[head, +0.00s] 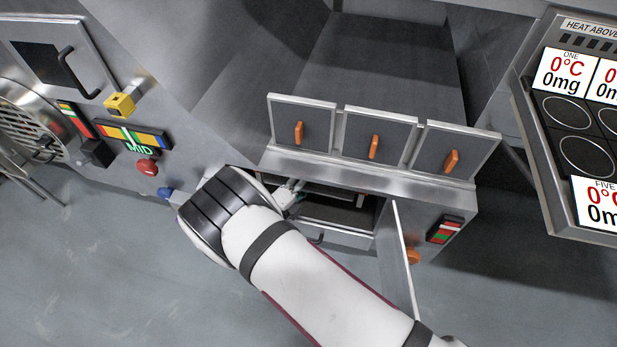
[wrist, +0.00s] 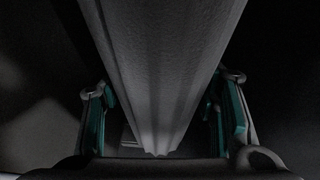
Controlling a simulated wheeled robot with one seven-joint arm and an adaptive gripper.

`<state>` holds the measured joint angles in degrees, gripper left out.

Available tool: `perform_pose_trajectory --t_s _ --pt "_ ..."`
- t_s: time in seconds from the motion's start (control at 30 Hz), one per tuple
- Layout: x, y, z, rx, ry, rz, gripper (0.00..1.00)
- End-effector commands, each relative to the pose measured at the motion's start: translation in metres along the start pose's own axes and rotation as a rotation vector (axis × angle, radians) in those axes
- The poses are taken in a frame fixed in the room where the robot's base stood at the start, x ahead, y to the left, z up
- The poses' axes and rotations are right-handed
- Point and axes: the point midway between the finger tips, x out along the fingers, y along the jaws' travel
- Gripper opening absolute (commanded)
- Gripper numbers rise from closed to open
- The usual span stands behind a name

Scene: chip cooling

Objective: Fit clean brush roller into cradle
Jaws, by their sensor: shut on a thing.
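In the wrist view a long grey ribbed roller (wrist: 160,70) runs from the top of the picture down between the fingers of my gripper (wrist: 165,125). The teal-lined fingers stand on either side of it, and my gripper is shut on it. The picture is dark, and I cannot tell from it whether this is the clean brush roller. In the head view my gripper (head: 288,195) is at the open bay (head: 340,210) under the steel ledge, mostly hidden behind my wrist. I cannot make out the cradle in either view.
An open door (head: 402,255) stands out from the bay's right side, close to my forearm. Three grey flaps with orange handles (head: 374,147) stand above the ledge. A control panel with MID display (head: 138,147) is at left.

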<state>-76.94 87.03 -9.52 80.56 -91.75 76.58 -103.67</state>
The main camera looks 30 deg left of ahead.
Motion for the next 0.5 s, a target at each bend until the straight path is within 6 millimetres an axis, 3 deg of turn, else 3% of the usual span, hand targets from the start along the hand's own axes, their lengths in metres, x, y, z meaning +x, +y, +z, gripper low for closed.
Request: perform_pose_trajectory --t_s 0.23,0.27,0.3,0.37,0.5 --pt "0.0002 -0.0003 0.0003 0.001 0.0 -0.002 0.14" --pt "0.0002 -0.0002 0.0003 0.001 0.0 -0.002 0.56" --pt "0.0002 -0.0002 0.0003 0.001 0.0 -0.002 0.66" --pt "0.0002 -0.0002 0.0003 0.001 0.0 -0.001 0.78" --pt "0.0001 0.0001 0.0002 0.001 0.0 -0.001 0.78"
